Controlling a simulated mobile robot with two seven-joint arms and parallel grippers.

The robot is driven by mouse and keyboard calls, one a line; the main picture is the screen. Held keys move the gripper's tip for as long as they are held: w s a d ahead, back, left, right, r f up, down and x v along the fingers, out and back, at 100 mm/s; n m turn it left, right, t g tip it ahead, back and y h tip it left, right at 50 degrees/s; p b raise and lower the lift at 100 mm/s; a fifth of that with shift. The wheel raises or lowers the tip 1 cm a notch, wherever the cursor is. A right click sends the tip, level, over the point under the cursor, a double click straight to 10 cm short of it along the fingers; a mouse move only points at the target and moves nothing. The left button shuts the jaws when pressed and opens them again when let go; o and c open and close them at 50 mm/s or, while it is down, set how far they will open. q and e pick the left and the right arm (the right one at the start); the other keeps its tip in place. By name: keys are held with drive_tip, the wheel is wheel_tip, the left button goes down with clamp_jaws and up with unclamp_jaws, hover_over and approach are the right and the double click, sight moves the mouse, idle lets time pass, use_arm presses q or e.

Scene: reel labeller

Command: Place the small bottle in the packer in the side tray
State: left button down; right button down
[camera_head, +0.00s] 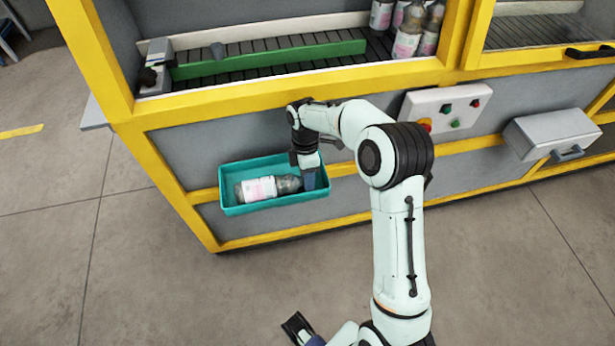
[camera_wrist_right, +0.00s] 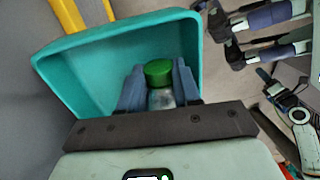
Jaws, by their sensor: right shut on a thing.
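The small bottle (camera_head: 262,189), clear with a white and pink label, lies on its side inside the teal side tray (camera_head: 232,209). Its neck end points right, toward my right gripper (camera_head: 309,179). In the right wrist view, the bottle's green cap (camera_wrist_right: 158,70) shows between the two blue fingers of my right gripper (camera_wrist_right: 159,88), which is shut on the bottle inside the tray (camera_wrist_right: 120,33). Whether the bottle rests fully on the tray floor is hard to tell. My left gripper (camera_head: 297,328) shows only partly at the bottom edge; its jaws are unclear.
The tray hangs on the front of the yellow-framed machine (camera_head: 160,109). Several similar bottles (camera_head: 408,35) stand on the slatted conveyor at the top. A button panel (camera_head: 446,109) and a grey box (camera_head: 550,134) stick out to the right. The floor in front is clear.

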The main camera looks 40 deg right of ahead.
drive_tip(key=shift+f, duration=0.1)
drive_tip(key=c, duration=1.1)
unclamp_jaws()
drive_tip(key=shift+f, duration=0.1)
drive_tip(key=r, duration=0.4)
drive_tip(key=w+d+r+p, duration=0.1)
drive_tip(key=r, duration=0.3)
drive_tip(key=w+r+p, duration=0.1)
drive_tip(key=r, duration=0.3)
drive_tip(key=shift+d, duration=0.15)
